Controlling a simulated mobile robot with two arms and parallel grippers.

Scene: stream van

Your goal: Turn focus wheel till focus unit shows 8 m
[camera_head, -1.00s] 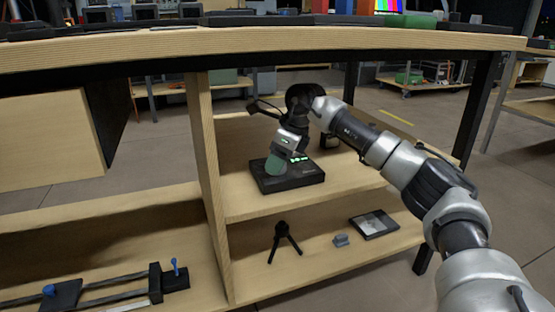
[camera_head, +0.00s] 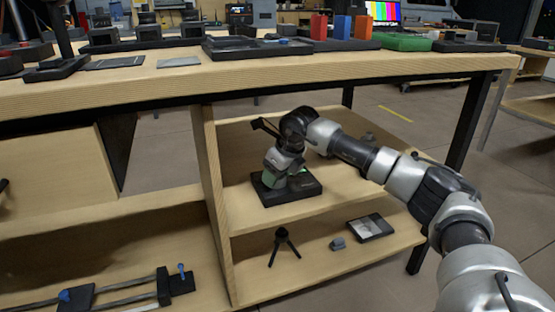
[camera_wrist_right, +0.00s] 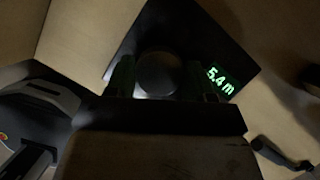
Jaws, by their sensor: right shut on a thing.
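The focus unit (camera_head: 292,191) is a flat black box on the upper shelf under the table. In the right wrist view its black top (camera_wrist_right: 165,25) carries a green display (camera_wrist_right: 220,82) that reads 5.4 m. The focus wheel (camera_wrist_right: 157,72) is a round dark knob beside the display. My right gripper (camera_wrist_right: 159,82) is shut on the wheel from above, with one finger on each side. In the head view the right gripper (camera_head: 278,177) reaches down onto the unit and hides the wheel and part of the display. My left gripper is not in view.
The table (camera_head: 300,73) runs above the shelf, with trays and boxes on it. A wooden divider (camera_head: 212,200) stands left of the unit. The lower shelf holds a small tripod (camera_head: 283,245), a grey block (camera_head: 338,244), a framed panel (camera_head: 370,228) and a slider rail (camera_head: 120,290).

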